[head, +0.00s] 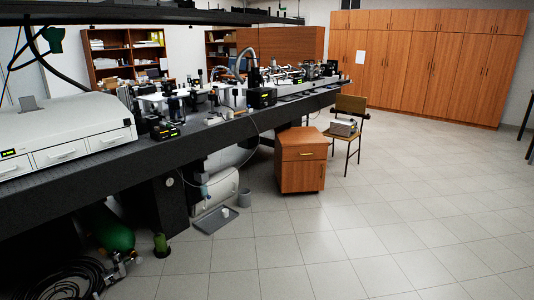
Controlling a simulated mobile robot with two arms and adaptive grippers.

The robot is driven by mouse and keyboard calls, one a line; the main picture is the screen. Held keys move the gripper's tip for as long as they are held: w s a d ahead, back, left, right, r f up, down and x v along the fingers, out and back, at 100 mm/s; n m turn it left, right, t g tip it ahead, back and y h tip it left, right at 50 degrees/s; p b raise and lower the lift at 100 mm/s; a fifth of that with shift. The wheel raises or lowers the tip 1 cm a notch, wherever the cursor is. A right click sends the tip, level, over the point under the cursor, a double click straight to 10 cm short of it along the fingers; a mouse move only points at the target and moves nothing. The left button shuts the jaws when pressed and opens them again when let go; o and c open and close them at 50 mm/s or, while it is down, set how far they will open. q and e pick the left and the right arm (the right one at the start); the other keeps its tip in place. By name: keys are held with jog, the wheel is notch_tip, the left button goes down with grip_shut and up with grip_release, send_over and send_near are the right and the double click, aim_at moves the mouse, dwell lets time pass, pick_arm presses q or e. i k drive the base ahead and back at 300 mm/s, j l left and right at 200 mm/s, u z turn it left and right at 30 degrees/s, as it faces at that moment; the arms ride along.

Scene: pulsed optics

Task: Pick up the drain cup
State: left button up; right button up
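A small pale cup (226,212), which looks like the drain cup, stands in a shallow grey tray (208,225) on the floor under the long optical table. It is small in the head view, so its details are hard to tell. Neither of my grippers is in view.
The black optical table (100,165) overhangs the tray area. A wooden drawer cabinet (302,172) and a chair (346,140) stand beyond. The tiled floor (380,230) is clear at right.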

aim_at(225, 215)
jog(key=i+l, duration=0.1)
jog(key=i, duration=2.2)
